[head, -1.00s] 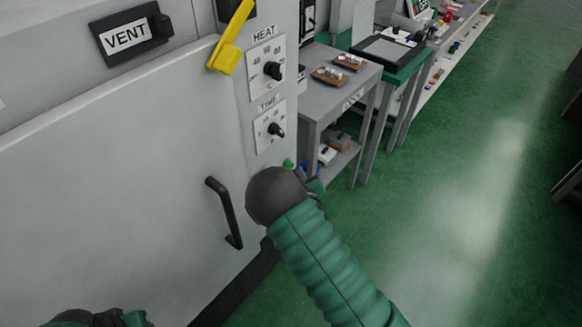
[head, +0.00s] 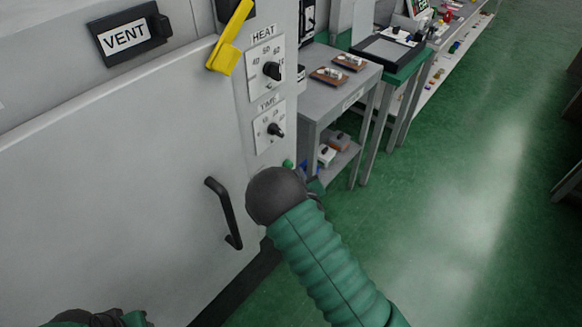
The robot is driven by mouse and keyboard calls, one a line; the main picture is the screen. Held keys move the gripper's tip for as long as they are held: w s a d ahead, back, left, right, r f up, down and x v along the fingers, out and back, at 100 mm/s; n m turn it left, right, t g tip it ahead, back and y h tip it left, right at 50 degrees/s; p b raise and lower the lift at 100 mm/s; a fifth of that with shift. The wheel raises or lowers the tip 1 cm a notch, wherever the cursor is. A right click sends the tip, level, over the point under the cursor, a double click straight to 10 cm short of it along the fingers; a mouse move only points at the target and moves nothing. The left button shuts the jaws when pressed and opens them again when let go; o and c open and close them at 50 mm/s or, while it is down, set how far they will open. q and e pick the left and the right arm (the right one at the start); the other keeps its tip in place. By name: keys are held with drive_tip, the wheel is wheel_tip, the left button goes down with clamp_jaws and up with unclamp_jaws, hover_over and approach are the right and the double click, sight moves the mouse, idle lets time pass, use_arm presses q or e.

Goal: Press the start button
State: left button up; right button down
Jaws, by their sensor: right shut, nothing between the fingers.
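A small green button (head: 288,164) shows on the front panel of the grey machine, below the TIME dial (head: 276,130). It is partly covered by my right arm's dark round joint. My right gripper (head: 313,183) is shut and empty, mostly hidden behind that joint, close to the panel's right edge near the button. I cannot tell whether it touches the button. My left arm's end (head: 100,318) shows only as a dark and green piece at the bottom left edge, and its fingers cannot be made out.
The machine door (head: 110,190) has a black handle (head: 224,213) left of my right arm. Above are a yellow lever (head: 229,42), a VENT switch (head: 130,36) and a HEAT dial (head: 271,71). A grey table (head: 335,90) with trays stands behind. The green floor at right is open.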

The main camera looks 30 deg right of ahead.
idle(0.7)
drive_tip(key=shift+w+a+r, duration=0.1)
drive_tip(key=shift+w+a, duration=0.05)
drive_tip(key=shift+w, duration=0.2)
drive_tip(key=shift+w+a, duration=0.25)
drive_tip(key=shift+w, duration=0.3)
idle(0.8)
drive_tip(key=shift+s, duration=0.15)
drive_tip(key=shift+s+d, duration=0.35)
drive_tip(key=shift+s, duration=0.45)
drive_tip(key=s, duration=0.1)
drive_tip(key=s+d, duration=0.1)
drive_tip(key=s, duration=0.1)
drive_tip(key=s+d, duration=0.1)
drive_tip(key=shift+s+p, duration=0.3)
idle(0.4)
